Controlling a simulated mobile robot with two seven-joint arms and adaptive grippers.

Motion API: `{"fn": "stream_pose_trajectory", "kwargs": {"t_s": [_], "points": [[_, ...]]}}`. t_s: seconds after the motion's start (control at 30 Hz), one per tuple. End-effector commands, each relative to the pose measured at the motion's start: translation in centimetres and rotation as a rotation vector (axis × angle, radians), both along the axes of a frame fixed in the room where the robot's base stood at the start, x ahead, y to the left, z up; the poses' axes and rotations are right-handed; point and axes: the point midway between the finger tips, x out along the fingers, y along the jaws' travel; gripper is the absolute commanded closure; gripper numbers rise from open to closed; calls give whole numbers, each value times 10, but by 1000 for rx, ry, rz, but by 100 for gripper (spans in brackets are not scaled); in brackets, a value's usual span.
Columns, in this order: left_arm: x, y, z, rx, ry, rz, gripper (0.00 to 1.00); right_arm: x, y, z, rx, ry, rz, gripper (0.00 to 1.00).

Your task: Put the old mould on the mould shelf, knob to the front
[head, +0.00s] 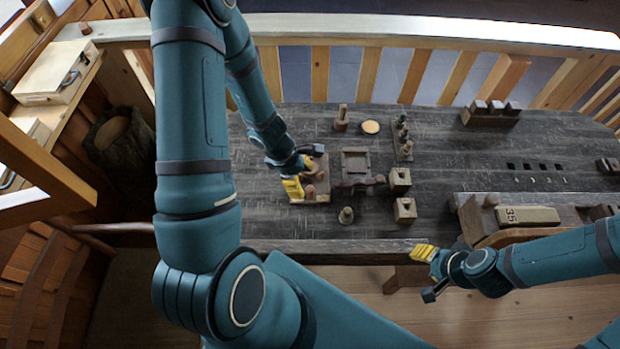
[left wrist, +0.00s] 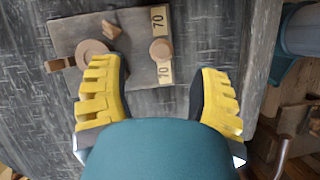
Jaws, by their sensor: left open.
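A flat wooden plate with pale tags marked 70 (left wrist: 112,42) lies on the dark table, with round wooden knobs (left wrist: 161,50) and a wedge-shaped piece on top. It also shows in the head view (head: 322,193). My left gripper (head: 300,176) is open above its near edge, with its yellow fingers apart in the left wrist view (left wrist: 160,78) and nothing between them. A block with a pale plate marked 35 (head: 528,215) sits on a wooden stand at right. Which piece is the old mould or the mould shelf I cannot tell. My right gripper (head: 428,272) is near the table's front edge; its jaws are unclear.
A square frame (head: 355,161), two holed blocks (head: 400,180) and a peg rack (head: 404,148) stand right of the plate. A pale case (head: 50,75) sits on a side shelf at left. A railing runs behind the table.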

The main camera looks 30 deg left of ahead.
Motion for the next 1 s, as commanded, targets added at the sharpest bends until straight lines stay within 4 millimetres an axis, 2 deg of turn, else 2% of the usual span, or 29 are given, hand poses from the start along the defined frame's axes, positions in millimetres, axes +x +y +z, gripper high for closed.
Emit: {"fn": "stream_pose_trajectory", "kwargs": {"t_s": [0.17,0.5,0.83,0.97,1.0], "points": [[1,-4,-10,-1,0,-1,38,0,0,-5,0,-1,-1,53],[6,-21,-51,-1,0,-1,38,0,1,-26,-3,0,-2,53],[7,-23,-53,0,-2,-1,40,1,1,-26,-4,-1,-2,53],[7,-23,-53,0,-2,-1,85,0,1,-26,-4,-1,-2,53],[7,-23,-53,0,-2,-1,99,0,1,-26,-4,-1,-2,53]]}}
